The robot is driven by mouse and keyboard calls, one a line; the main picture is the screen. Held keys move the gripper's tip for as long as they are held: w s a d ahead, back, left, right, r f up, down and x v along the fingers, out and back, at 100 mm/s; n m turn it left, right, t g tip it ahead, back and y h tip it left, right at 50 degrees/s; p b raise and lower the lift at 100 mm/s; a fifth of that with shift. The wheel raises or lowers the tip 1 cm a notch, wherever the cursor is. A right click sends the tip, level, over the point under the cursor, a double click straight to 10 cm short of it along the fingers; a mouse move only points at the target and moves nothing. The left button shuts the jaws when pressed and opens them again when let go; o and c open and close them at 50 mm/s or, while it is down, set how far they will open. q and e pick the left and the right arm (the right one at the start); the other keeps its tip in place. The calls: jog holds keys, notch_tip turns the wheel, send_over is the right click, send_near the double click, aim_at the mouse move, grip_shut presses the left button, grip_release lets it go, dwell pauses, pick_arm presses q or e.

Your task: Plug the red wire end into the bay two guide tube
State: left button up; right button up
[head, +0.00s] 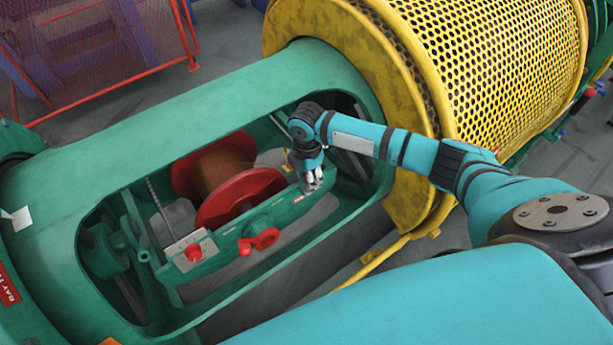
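My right gripper (313,182) reaches down into the open bay of the green tube (215,105), at the right end of the green crossbar. Its fingers are small and I cannot tell whether they are open or shut, or whether they hold anything. I cannot make out the red wire end or the guide tube; the wrist may hide them. A spool with red flanges (243,197) and brown windings (221,168) sits in the bay, left of the gripper. My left gripper is not in view.
The crossbar (222,248) carries a red knob (193,252) and a red handle (259,241). The bay's green rim surrounds the gripper's work space. A yellow perforated drum (490,60) stands at the right. A red-framed mesh barrier (95,50) is at the upper left.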

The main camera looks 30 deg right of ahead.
jog(key=shift+p, duration=0.35)
dwell(0.5)
grip_shut()
jog(key=shift+r, duration=0.1)
jog(key=shift+r+p, duration=2.95)
jog(key=shift+p, duration=0.05)
